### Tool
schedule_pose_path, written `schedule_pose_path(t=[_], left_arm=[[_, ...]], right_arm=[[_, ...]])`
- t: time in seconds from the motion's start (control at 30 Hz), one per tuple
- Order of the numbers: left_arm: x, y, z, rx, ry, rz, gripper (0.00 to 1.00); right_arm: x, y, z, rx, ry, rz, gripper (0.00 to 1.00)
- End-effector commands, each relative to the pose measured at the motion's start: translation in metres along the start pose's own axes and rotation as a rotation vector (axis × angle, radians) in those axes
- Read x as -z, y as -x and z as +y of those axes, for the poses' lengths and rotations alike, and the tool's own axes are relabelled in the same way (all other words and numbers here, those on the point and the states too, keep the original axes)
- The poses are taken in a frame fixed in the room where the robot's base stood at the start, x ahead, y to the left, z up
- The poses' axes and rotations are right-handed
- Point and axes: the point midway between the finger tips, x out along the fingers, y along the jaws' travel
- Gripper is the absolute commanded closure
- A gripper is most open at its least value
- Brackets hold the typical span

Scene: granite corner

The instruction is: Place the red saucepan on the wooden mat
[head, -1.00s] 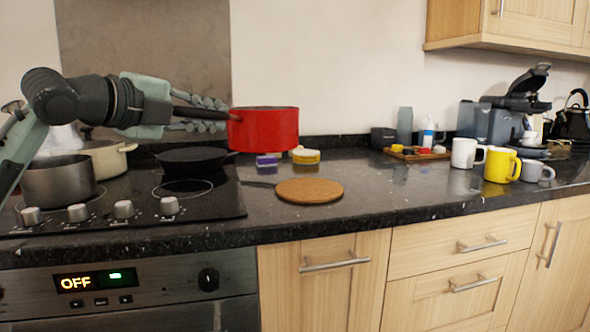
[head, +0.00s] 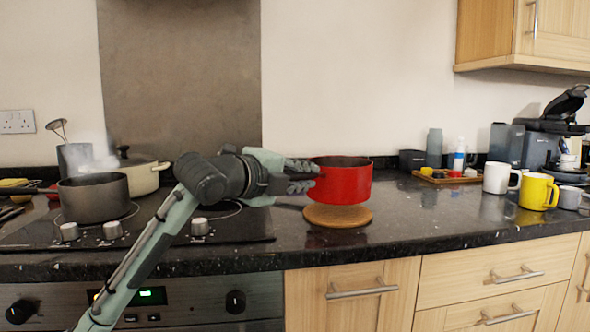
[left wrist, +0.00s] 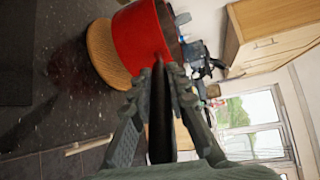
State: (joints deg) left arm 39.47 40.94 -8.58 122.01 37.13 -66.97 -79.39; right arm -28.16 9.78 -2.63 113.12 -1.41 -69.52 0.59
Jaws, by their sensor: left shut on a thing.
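The red saucepan (head: 341,182) is upright above the round wooden mat (head: 338,215); a small gap seems to show between its base and the mat in the head view. My left gripper (head: 302,178) is shut on the saucepan's dark handle, left of the pan body. In the left wrist view the handle (left wrist: 160,115) runs between the fingers to the red saucepan (left wrist: 140,35), with the wooden mat (left wrist: 103,55) partly hidden behind it. My right gripper is in neither view.
A grey pot (head: 93,197) and a cream pot (head: 143,174) stand on the hob at left. A wooden tray (head: 447,178), a white mug (head: 500,177) and a yellow mug (head: 537,192) stand at right. The counter between mat and mugs is clear.

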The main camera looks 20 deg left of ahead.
Motion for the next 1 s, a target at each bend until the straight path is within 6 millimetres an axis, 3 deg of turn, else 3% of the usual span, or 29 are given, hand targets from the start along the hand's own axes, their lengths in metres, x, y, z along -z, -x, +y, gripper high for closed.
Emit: schedule_pose_path(t=[0.27, 0.7, 0.73, 0.8, 0.9, 1.0], left_arm=[[0.006, -0.004, 0.029, 0.011, 0.001, -0.001, 1.00], [0.006, -0.005, 0.033, 0.013, -0.002, -0.002, 1.00], [0.007, -0.006, 0.039, -0.003, 0.001, 0.001, 0.82], [0.007, -0.006, 0.039, -0.003, 0.001, 0.002, 0.73], [0.007, -0.006, 0.039, -0.003, 0.001, 0.002, 0.64], [0.007, -0.006, 0.039, -0.003, 0.001, 0.002, 0.64]], right_arm=[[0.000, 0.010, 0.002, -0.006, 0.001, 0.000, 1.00], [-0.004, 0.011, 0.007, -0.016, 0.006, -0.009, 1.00], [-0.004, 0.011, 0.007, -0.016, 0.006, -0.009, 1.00], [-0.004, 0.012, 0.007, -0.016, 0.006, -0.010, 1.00], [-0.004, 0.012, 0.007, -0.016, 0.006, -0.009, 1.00], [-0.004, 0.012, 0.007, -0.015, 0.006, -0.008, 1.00]])
